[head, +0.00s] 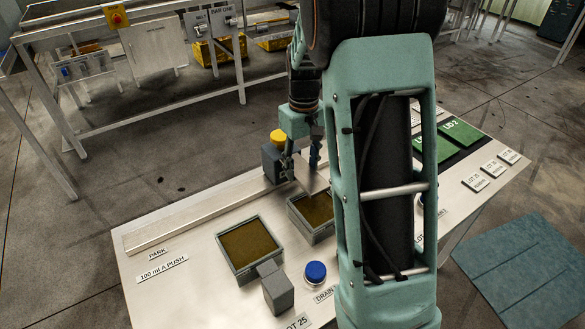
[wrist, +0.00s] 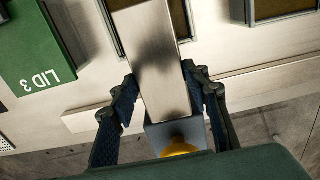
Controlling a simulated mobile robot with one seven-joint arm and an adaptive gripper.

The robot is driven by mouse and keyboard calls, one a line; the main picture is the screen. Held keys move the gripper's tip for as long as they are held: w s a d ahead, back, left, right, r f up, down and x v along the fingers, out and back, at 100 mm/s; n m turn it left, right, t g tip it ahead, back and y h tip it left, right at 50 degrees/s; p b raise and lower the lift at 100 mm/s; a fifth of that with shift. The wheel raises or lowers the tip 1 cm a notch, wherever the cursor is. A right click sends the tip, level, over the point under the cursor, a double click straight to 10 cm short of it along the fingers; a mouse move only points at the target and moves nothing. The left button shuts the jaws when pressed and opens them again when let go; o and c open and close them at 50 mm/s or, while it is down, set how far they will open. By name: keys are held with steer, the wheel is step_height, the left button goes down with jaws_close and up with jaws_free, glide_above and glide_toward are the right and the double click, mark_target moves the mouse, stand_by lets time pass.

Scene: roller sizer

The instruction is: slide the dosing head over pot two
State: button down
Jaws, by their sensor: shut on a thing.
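The dosing head is a grey block (head: 271,167) with a yellow knob (head: 277,136) on top, standing at the rear rail. Its bare metal arm (wrist: 155,60) points over the bench toward a brown-filled pot (head: 318,208). In the wrist view this arm covers the middle of that pot (wrist: 117,28), whose edges show on both sides. My gripper (head: 302,162) is shut on the dosing head, with its fingers (wrist: 160,78) on either side of the metal arm. A second brown-filled pot (head: 249,247) stands to the left. No pot number is readable. My arm hides the bench farther right.
The rail (head: 190,208) runs along the bench's back, with a PARK label (head: 157,254) at its left end. A blue button (head: 315,271) and a grey block (head: 276,288) stand in front of the pots. Green lids (head: 462,132) lie at the right.

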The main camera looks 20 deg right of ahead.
steer(key=c, duration=1.1)
jaws_free()
step_height(320, 180, up, 12)
steer(key=shift+r, duration=0.1)
